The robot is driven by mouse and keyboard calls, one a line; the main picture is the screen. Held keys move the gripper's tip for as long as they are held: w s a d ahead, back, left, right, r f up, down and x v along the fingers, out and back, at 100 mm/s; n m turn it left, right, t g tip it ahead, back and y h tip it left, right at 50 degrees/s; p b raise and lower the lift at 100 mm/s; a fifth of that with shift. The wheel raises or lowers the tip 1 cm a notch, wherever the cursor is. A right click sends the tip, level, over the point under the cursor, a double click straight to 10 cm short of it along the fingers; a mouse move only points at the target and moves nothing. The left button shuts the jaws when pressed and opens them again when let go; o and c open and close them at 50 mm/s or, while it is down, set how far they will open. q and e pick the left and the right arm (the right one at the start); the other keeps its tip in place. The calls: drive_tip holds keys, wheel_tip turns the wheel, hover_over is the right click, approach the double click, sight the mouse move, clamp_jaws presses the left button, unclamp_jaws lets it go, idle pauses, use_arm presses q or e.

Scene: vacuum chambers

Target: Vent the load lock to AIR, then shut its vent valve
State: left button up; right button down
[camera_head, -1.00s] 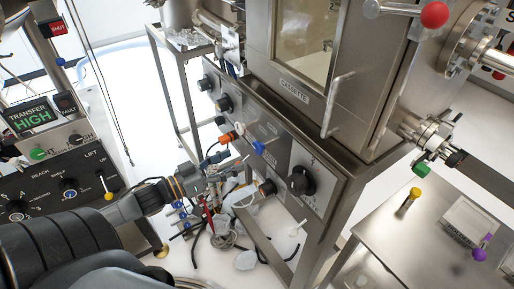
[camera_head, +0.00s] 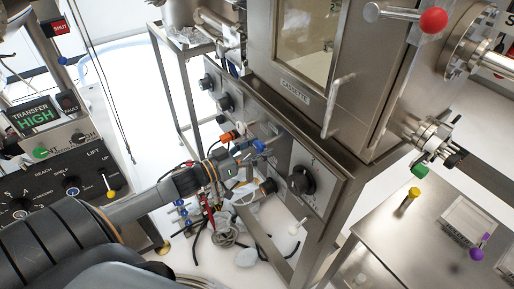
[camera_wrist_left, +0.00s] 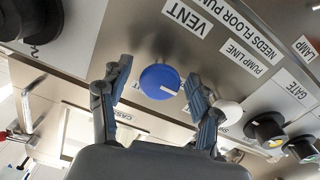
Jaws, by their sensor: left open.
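The load lock is the steel chamber with a window and a CASSETTE label (camera_head: 294,90). On its front panel (camera_head: 277,135) is a blue knob (camera_head: 259,146). In the left wrist view the blue knob (camera_wrist_left: 160,82) lies between my left gripper's spread fingers, beyond their tips, near a VENT label (camera_wrist_left: 188,18) that appears upside down. My left gripper (camera_head: 250,152) is open and empty at the panel, close to the knob. I cannot tell whether a finger touches it. My right gripper is not in view.
An orange handle (camera_head: 228,136) and a large black knob (camera_head: 302,180) flank the blue knob. A door handle (camera_head: 337,106) juts out above. Cables and hoses hang below the panel. A steel table (camera_head: 430,225) stands at right, a control console (camera_head: 62,190) at left.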

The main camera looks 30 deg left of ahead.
use_arm(q)
drive_tip(key=c, duration=1.2)
drive_tip(key=shift+m, duration=0.3)
drive_tip(key=m+p, duration=0.1)
drive_tip(key=m, duration=0.2)
drive_tip(key=shift+m, duration=0.3)
drive_tip(key=m, duration=0.4)
drive_tip(key=shift+m, duration=0.4)
drive_tip(key=m, duration=0.8)
drive_tip(key=shift+a+m+b, duration=0.1)
drive_tip(key=shift+m+b, duration=0.2)
drive_tip(key=shift+b, duration=0.05)
